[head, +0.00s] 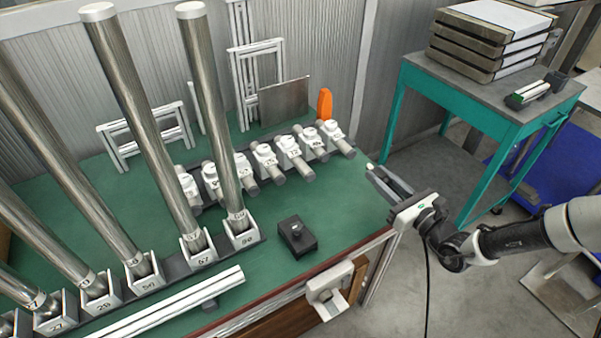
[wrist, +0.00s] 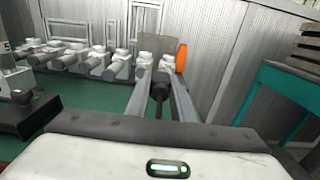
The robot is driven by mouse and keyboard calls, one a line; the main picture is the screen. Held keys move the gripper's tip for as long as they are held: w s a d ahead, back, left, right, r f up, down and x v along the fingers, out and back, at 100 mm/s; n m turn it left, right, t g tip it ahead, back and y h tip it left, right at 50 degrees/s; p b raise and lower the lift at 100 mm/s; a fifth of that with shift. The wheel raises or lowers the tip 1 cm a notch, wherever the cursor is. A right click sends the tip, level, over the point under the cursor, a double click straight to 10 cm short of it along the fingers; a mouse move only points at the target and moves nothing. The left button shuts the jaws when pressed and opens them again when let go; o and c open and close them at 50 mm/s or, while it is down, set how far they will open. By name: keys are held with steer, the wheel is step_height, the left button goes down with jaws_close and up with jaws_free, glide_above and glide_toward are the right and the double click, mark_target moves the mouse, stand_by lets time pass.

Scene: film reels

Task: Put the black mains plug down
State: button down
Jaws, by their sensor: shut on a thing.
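My gripper (head: 385,182) is at the right end of the green bench, above its right edge. In the wrist view, my gripper (wrist: 160,90) has its two grey fingers on either side of the black mains plug (wrist: 160,84). The plug is small and dark, and a dark stem or cord runs from it back toward the palm. The gripper is shut on it. In the head view the plug is too small or hidden to make out between the fingers. A thin black cord (head: 428,285) hangs below the wrist.
A black box with a knob (head: 297,240) stands on the green bench (head: 345,205), with bare surface to its right. Numbered white clamps (head: 265,157) line the back. Tall metal tubes (head: 215,110) stand at left. An orange piece (head: 325,104) and a teal table (head: 480,100) are beyond.

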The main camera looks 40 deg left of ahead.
mark_target(374, 207)
step_height(374, 207, down, 10)
steer(key=shift+b, duration=1.25)
steer(key=shift+f, duration=0.1)
steer(key=c, duration=2)
jaws_free()
steer(key=shift+f, duration=0.1)
steer(key=o, duration=0.5)
steer(key=shift+c, duration=0.2)
steer(key=shift+d+r, duration=0.2)
steer(key=shift+r, duration=0.05)
steer(key=p+v, duration=0.1)
steer(key=v, duration=1)
steer(key=shift+s+d, duration=0.15)
steer(key=shift+d, duration=0.15)
